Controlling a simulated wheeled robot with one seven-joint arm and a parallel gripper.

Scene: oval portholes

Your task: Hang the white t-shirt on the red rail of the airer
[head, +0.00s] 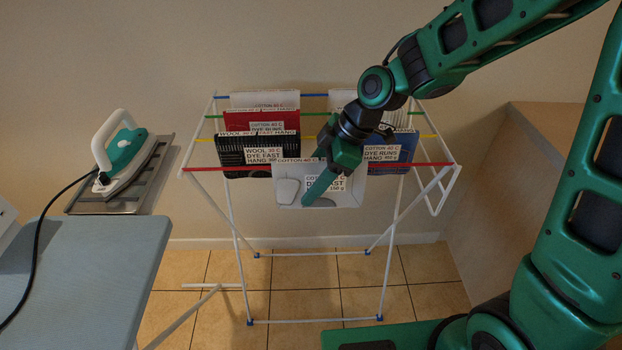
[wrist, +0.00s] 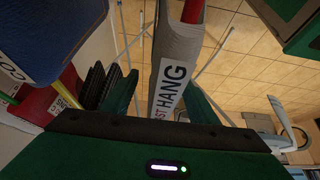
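The white t-shirt (head: 348,191) hangs folded over the front red rail (head: 235,168) of the airer, near its middle. Its label reads in part "COTTON", "DYE FAST" and "HANG". My gripper (head: 312,190) is at the t-shirt, one green finger slanting down across its front and covering part of the label. In the wrist view my gripper (wrist: 160,98) has its fingers apart, one on each side of the t-shirt (wrist: 172,50), with a gap visible on the left. A short piece of the red rail (wrist: 192,11) shows at the top there.
Behind hang a black knit (head: 235,153), a red garment (head: 235,121), a blue garment (head: 405,150) and white ones. An iron (head: 122,158) rests beside the ironing board (head: 85,270) at left. A wooden cabinet (head: 535,155) stands right. The floor (head: 410,270) under the airer is clear.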

